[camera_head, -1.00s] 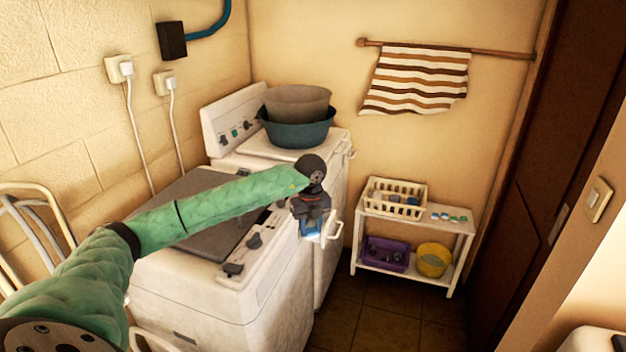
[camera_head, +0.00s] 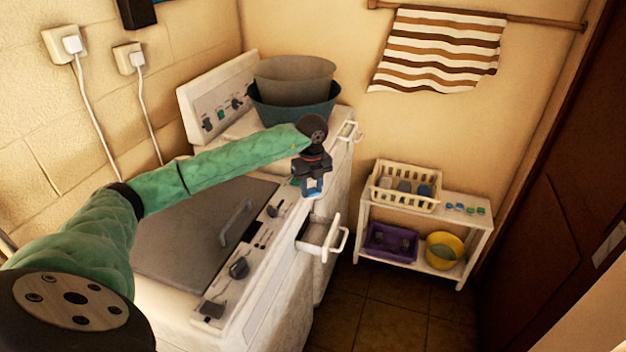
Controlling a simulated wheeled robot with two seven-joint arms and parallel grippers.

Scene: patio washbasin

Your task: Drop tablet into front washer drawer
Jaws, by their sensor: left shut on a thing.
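The front washer (camera_head: 262,318) has a small white drawer (camera_head: 322,232) pulled open on its right side, with a white handle. My left gripper (camera_head: 312,192) points down, above and slightly behind the drawer in the picture, apart from it. Several small blue and green tablets (camera_head: 466,209) lie on the white shelf's top. My right gripper is not in view.
A second washer with stacked basins (camera_head: 292,100) stands behind, its handle (camera_head: 349,131) sticking out to the right. The white shelf (camera_head: 478,238) holds a cream basket (camera_head: 405,190), a purple crate (camera_head: 390,242) and a yellow bucket (camera_head: 444,250). Floor between is clear.

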